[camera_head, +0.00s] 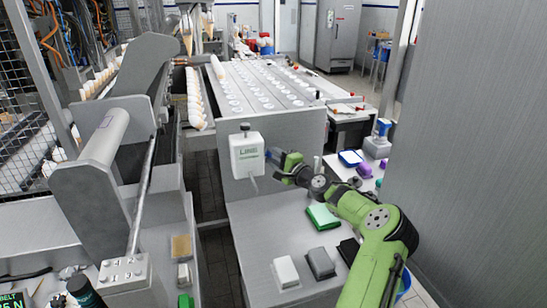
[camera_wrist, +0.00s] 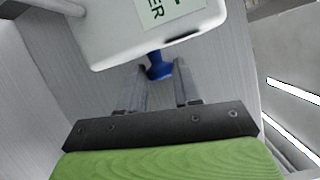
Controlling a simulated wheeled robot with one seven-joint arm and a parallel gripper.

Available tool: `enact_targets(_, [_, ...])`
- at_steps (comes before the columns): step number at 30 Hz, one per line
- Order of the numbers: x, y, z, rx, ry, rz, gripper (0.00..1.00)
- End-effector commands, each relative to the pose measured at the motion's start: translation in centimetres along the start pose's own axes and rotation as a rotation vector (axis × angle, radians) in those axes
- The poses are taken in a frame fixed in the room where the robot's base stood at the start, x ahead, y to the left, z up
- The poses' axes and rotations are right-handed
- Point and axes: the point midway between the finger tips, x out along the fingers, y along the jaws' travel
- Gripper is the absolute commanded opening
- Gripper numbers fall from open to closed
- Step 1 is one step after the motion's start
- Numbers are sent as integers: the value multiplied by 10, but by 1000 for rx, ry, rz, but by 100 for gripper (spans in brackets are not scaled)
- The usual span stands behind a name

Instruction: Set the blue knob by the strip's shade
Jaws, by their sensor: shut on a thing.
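A white box with a green-and-white label (camera_head: 247,153) is mounted on the upright grey panel; its underside and label also show close up in the wrist view (camera_wrist: 150,30). The blue knob (camera_wrist: 158,67) sticks out below the box's edge. My gripper (camera_wrist: 160,76) has its two fingers on either side of the knob and is shut on it. In the head view my gripper (camera_head: 272,158) is at the box's right side, and the knob is hidden there. I cannot make out a strip or its shade in either view.
Below the box is a grey bench with a green block (camera_head: 322,216), a light grey block (camera_head: 286,271), a dark grey block (camera_head: 321,263) and a black one (camera_head: 348,250). A tall grey wall (camera_head: 470,150) bounds the right.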

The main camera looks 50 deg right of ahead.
Motion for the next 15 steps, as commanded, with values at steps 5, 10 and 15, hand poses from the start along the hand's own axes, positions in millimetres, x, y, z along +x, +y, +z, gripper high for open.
enact_targets(5, [0,-3,1,13,4,31,3])
enact_targets(10, [0,-9,3,43,17,107,3])
enact_targets(15, [1,-15,4,92,41,228,3])
